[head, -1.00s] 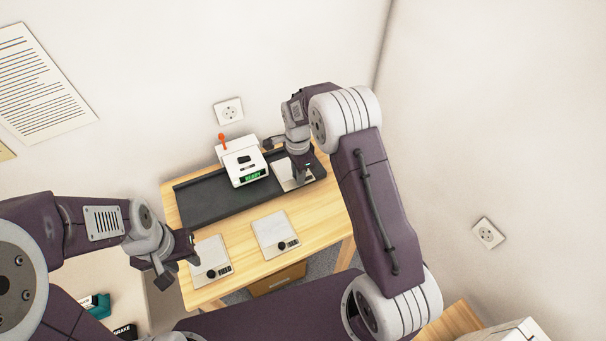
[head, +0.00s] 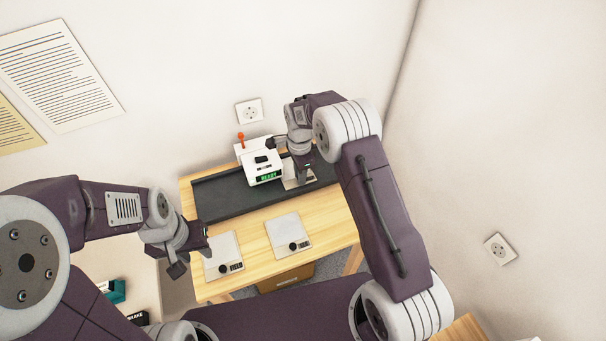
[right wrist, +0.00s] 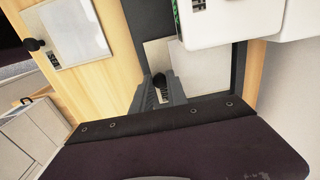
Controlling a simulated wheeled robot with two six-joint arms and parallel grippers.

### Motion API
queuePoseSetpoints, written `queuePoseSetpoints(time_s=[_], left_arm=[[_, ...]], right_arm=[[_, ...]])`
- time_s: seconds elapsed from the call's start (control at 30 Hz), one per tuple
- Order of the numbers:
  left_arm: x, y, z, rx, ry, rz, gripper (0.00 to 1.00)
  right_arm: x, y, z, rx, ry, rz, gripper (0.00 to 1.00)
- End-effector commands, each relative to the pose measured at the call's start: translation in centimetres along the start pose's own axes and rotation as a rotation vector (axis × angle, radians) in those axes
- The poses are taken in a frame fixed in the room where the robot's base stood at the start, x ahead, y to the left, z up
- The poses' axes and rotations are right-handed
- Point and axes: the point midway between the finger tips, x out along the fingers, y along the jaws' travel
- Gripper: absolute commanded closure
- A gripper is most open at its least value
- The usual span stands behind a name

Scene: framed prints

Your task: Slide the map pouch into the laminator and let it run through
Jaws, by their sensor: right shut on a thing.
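The white laminator (head: 261,161) stands at the back of the dark mat, with a lit green display and an orange-red lever. My right gripper (head: 301,176) is just right of it, shut on the dark knob of a pale pouch (head: 297,184). This pouch (right wrist: 207,75) is over the mat, its edge close against the laminator (right wrist: 235,18) in the right wrist view; whether it has entered is unclear. The right gripper's fingers (right wrist: 160,95) hide part of the pouch and its label. My left gripper (head: 192,254) is open and empty near the table's left edge.
Two other pale pouches with black knobs, one left (head: 222,250) and one right (head: 284,232), lie on the wooden table's front part. The dark mat (head: 222,197) is bare left of the laminator. Walls stand behind and to the right.

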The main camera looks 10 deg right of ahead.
Motion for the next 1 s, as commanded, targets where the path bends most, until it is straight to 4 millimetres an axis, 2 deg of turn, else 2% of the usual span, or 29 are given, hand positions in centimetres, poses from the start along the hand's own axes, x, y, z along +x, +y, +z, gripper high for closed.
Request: queuePoseSetpoints(time_s=[0.17, 0.2, 0.27, 0.53, 0.63, 0.9, 1.0], left_arm=[[0.0, 0.0, 0.0, 0.000, 0.000, 0.000, 0.64], [0.0, 0.0, 0.0, 0.000, 0.000, 0.000, 0.64], [0.0, 0.0, 0.0, 0.000, 0.000, 0.000, 0.64], [0.0, 0.0, 0.0, 0.000, 0.000, 0.000, 0.64], [0.0, 0.0, 0.0, 0.000, 0.000, 0.000, 0.64], [-0.2, 0.0, 0.0, 0.000, 0.000, 0.000, 0.64], [-0.3, 0.0, 0.0, 0.000, 0.000, 0.000, 0.64]], right_arm=[[0.0, 0.0, 0.0, 0.001, 0.001, 0.000, 1.00], [0.0, 0.0, 0.0, 0.001, 0.001, 0.000, 0.70], [0.0, 0.0, 0.0, 0.001, 0.001, 0.000, 0.56], [0.0, 0.0, 0.0, 0.000, 0.000, 0.000, 0.56], [-0.7, 0.0, 0.0, 0.000, 0.000, -0.001, 0.56], [-6.5, -0.1, 0.0, 0.000, 0.000, -0.004, 0.56], [-8.0, -0.1, 0.0, 0.000, 0.000, -0.003, 0.56]])
